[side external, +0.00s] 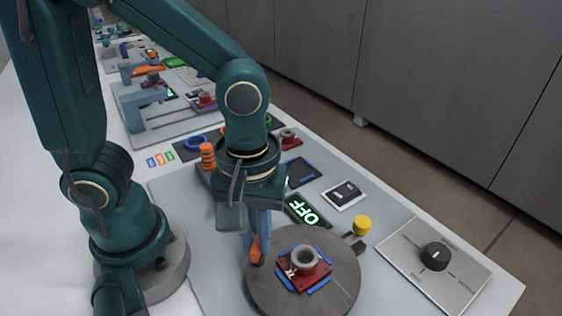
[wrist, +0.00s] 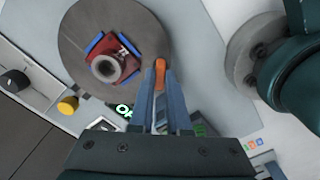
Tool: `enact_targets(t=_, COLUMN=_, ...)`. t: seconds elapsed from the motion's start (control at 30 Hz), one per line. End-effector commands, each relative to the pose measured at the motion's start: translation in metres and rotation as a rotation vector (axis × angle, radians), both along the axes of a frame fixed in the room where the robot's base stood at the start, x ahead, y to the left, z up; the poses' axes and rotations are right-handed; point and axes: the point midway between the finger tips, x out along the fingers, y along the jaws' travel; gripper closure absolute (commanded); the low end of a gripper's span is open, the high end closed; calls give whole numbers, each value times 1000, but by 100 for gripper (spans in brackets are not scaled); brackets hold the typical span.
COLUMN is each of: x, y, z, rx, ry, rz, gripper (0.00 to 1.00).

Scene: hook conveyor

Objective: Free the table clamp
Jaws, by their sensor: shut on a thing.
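A round grey turntable (side external: 340,292) carries a red block with a grey ring (side external: 304,262), set between blue edge strips. It also shows in the wrist view (wrist: 106,68). A yellow knob (side external: 362,225) with a dark bracket (side external: 352,242) sits at the turntable's rim, likely the table clamp; the knob also shows in the wrist view (wrist: 68,105). My gripper (side external: 257,254) points down at the opposite side of the rim. Its blue fingers are shut on an orange peg (wrist: 160,74) at the turntable's edge. The peg's lower end is hard to make out.
A lit OFF sign (side external: 308,211) and a rocker switch plate (side external: 344,194) lie behind the turntable. A dial panel (side external: 434,262) is at the right. Orange stacked rings (side external: 207,155) stand behind my gripper. More stations line the bench farther back.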

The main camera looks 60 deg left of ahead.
Motion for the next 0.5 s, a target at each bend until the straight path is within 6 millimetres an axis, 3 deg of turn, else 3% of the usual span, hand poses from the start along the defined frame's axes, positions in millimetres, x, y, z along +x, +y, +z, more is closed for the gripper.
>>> enact_targets(t=0.37, x=-1, y=-1, z=0, rx=-2, ry=5, rz=8, gripper=100)
enact_targets(t=0.4, x=-1, y=-1, z=0, rx=-2, ry=5, rz=7, gripper=70)
enact_targets(t=0.43, x=-1, y=-1, z=0, rx=-1, ry=4, rz=7, gripper=58)
enact_targets(t=0.5, x=-1, y=0, z=0, rx=-1, ry=4, rz=6, gripper=55)
